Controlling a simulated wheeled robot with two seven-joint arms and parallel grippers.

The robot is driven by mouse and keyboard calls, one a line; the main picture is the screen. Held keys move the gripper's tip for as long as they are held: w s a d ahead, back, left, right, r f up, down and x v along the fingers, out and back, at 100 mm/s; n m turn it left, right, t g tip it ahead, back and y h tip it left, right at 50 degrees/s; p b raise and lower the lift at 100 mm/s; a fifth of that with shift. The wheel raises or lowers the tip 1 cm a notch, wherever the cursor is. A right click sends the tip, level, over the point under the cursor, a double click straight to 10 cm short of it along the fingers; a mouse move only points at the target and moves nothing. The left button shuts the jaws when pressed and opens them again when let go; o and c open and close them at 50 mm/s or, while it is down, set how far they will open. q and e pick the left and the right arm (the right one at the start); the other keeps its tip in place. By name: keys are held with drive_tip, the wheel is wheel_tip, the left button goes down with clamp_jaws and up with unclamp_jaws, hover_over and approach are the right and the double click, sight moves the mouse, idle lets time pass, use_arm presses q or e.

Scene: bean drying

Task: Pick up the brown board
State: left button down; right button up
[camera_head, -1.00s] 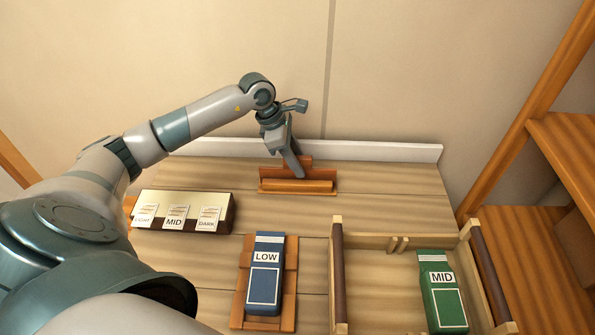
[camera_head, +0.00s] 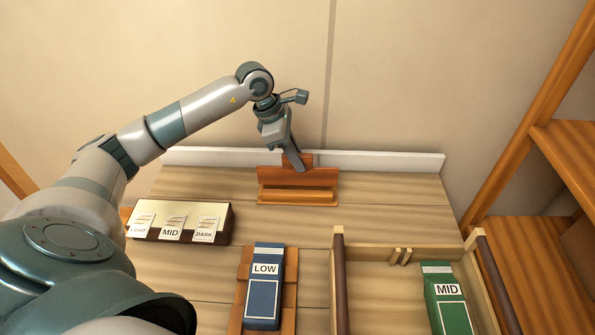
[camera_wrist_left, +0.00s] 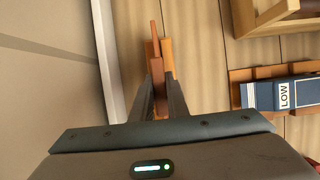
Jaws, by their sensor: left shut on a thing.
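The brown board (camera_head: 318,177) stands on edge at an orange-brown wooden stand (camera_head: 297,197) at the back of the table. My left gripper (camera_head: 297,164) reaches down from above and is shut on the board's upper part. In the left wrist view the board (camera_wrist_left: 157,70) runs between the two fingers, with the stand (camera_wrist_left: 167,50) beside and beneath it. Whether the board's lower edge is clear of the stand I cannot tell. My right gripper is not in view.
A blue LOW package (camera_head: 264,290) lies on a slatted wooden rack (camera_head: 290,300) at the front. A green MID package (camera_head: 447,303) is in a wooden crate (camera_head: 340,275) at right. A card holder (camera_head: 222,222) with LIGHT, MID and DARK cards stands at left. A white ledge (camera_head: 390,160) runs behind.

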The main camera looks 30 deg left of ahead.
use_arm(q)
drive_tip(key=s+d+r+b, duration=0.4)
drive_tip(key=s+d+r, duration=0.2)
drive_tip(key=s, duration=0.3)
drive_tip(key=shift+s+d+r, duration=0.3)
drive_tip(key=shift+d+r, duration=0.1)
